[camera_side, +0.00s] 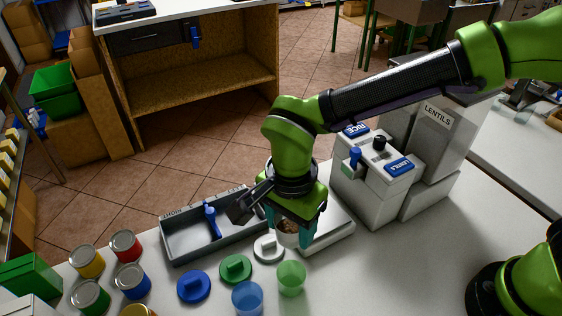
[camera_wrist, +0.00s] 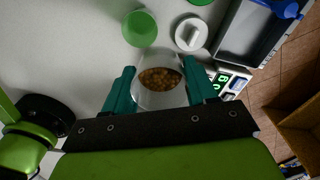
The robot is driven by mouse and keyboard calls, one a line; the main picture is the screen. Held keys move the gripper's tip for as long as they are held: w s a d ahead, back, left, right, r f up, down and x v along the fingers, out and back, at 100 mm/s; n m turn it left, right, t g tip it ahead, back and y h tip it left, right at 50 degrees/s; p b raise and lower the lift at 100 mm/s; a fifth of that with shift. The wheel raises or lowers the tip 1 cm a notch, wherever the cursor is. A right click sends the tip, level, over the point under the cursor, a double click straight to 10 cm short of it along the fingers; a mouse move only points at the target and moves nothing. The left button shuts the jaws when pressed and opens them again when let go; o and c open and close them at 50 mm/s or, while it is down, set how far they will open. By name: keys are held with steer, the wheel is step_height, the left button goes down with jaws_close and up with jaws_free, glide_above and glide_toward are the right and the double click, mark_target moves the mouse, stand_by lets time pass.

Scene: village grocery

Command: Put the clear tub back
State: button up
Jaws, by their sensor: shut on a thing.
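The clear tub (camera_wrist: 158,98) holds a layer of round brown pieces. My gripper (camera_wrist: 159,88) is shut on its sides, with a teal finger on each side. In the side view, the tub (camera_side: 287,240) shows partly below my gripper (camera_side: 288,226), at the left end of the white scale (camera_side: 328,228); the fingers hide much of it. I cannot tell whether its base touches anything. The scale's green-lit display (camera_wrist: 232,83) shows beside the tub in the wrist view. A white lid (camera_side: 268,249) lies just left of the tub.
A green tub (camera_side: 291,279) and a blue tub (camera_side: 247,298) stand in front. Green (camera_side: 236,269) and blue (camera_side: 194,287) lids lie left of them. A grey tray (camera_side: 180,243) with a blue scoop (camera_side: 212,222) is behind. Labelled dispensers (camera_side: 372,185) stand right. Several cans are left.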

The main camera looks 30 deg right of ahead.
steer(key=s+a+f+m, duration=0.2)
steer(key=a+f, duration=0.1)
steer(key=a, duration=1.4)
steer(key=shift+s+f, duration=0.15)
steer(key=shift+f, duration=1.6)
steer(key=shift+s+f, duration=0.1)
steer(key=shift+f, duration=1.65)
steer(key=shift+f, duration=0.45)
steer(key=o, duration=1.2)
steer(key=shift+o, duration=0.5)
steer(key=shift+o, duration=0.8)
steer(key=shift+r, duration=0.1)
